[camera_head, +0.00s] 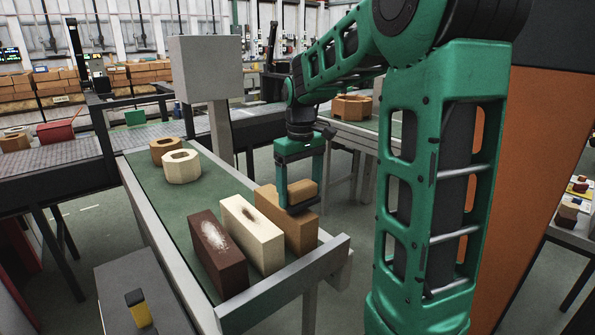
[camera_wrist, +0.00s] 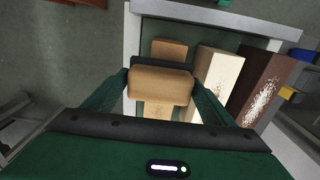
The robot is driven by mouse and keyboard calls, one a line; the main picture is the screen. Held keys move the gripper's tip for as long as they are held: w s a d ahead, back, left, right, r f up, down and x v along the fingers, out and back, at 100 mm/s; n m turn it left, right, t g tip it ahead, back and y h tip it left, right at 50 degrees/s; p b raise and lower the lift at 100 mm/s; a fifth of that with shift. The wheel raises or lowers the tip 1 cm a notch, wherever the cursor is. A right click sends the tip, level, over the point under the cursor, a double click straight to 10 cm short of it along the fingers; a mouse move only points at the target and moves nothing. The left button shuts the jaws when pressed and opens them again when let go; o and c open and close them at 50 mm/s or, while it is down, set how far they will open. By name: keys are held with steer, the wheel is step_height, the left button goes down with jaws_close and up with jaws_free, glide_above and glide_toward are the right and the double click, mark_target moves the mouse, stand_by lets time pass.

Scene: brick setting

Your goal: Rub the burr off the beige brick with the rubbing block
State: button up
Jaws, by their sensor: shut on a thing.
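My gripper (camera_head: 300,195) is shut on a tan block with a dark edge, which I take to be the rubbing block (camera_wrist: 160,85). It holds the block over the orange-beige brick (camera_head: 270,212) at the right of the row. In the wrist view that brick (camera_wrist: 169,49) shows behind and in front of the block. I cannot tell whether block and brick touch. The block and fingers hide part of the brick's top, and I cannot make out the burr. Beside it stand a cream brick (camera_head: 255,237) with a dark mark and a dark brown brick (camera_head: 222,262) with white residue.
The bricks stand on a green-topped bench (camera_head: 183,206) with a raised grey end rail (camera_head: 285,288). Two hollow blocks, one cream (camera_head: 181,173) and one tan (camera_head: 165,150), stand farther back. A yellow-and-black object (camera_head: 138,308) is on a grey stand at the lower left.

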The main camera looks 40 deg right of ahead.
steer(key=shift+a+r, duration=0.5)
steer(key=shift+r, duration=2.75)
steer(key=shift+f, duration=0.35)
